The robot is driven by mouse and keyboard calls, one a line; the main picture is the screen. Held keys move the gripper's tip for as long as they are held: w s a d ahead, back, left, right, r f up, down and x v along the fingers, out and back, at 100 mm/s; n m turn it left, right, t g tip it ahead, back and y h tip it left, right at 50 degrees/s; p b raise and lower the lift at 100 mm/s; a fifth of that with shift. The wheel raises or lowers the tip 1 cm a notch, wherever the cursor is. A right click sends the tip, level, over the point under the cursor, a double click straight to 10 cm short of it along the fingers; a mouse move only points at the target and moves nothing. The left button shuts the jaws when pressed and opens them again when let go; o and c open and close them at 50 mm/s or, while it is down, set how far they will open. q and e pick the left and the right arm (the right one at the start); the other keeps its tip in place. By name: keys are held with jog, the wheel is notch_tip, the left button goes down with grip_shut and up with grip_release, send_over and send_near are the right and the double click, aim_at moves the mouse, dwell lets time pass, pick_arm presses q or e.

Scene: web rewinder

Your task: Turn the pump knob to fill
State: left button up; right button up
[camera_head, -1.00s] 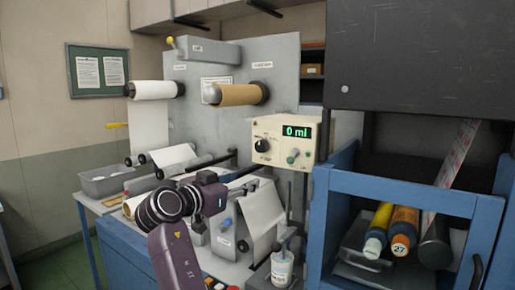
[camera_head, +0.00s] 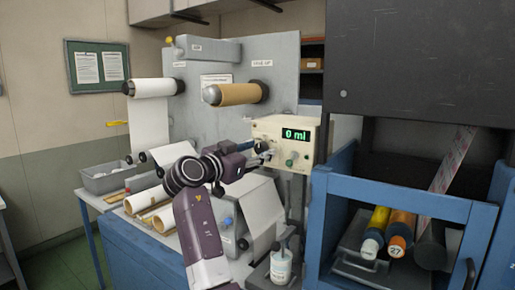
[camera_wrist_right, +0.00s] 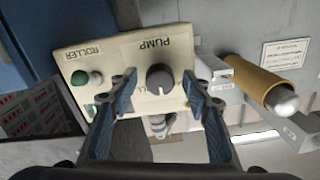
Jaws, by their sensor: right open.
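The cream pump box (camera_head: 306,156) stands on a post, and its green display (camera_head: 295,134) reads 0 ml. The dark grey pump knob (camera_wrist_right: 159,79) shows in the right wrist view under an upside-down PUMP label. My right gripper (camera_head: 262,153) is in front of the box's left side and largely hides the knob in the head view. In the right wrist view its open blue-grey fingers (camera_wrist_right: 160,92) lie to either side of the knob, with gaps on both sides. My left gripper is not in view.
Green and white roller controls (camera_wrist_right: 88,78) sit beside the knob on the same panel. A brown roll (camera_head: 240,94) is up and left of the box. A blue-framed rack (camera_head: 400,190) with coloured rolls stands right. A bottle (camera_head: 281,266) stands below the box.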

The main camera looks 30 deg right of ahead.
jog(key=shift+c, duration=0.2)
jog(key=c, duration=1.1)
jog(key=shift+f+m+b, duration=0.2)
jog(key=shift+m+b, duration=0.3)
jog(key=shift+b, duration=0.45)
jog(key=m+b, duration=0.3)
jog(key=b, duration=0.1)
jog(key=shift+m+b, duration=0.9)
jog(key=shift+m, duration=0.3)
jog(key=shift+r+m+b, duration=0.15)
jog(key=shift+m+b, duration=0.45)
jog(key=shift+m, duration=0.6)
jog(key=o, duration=1.1)
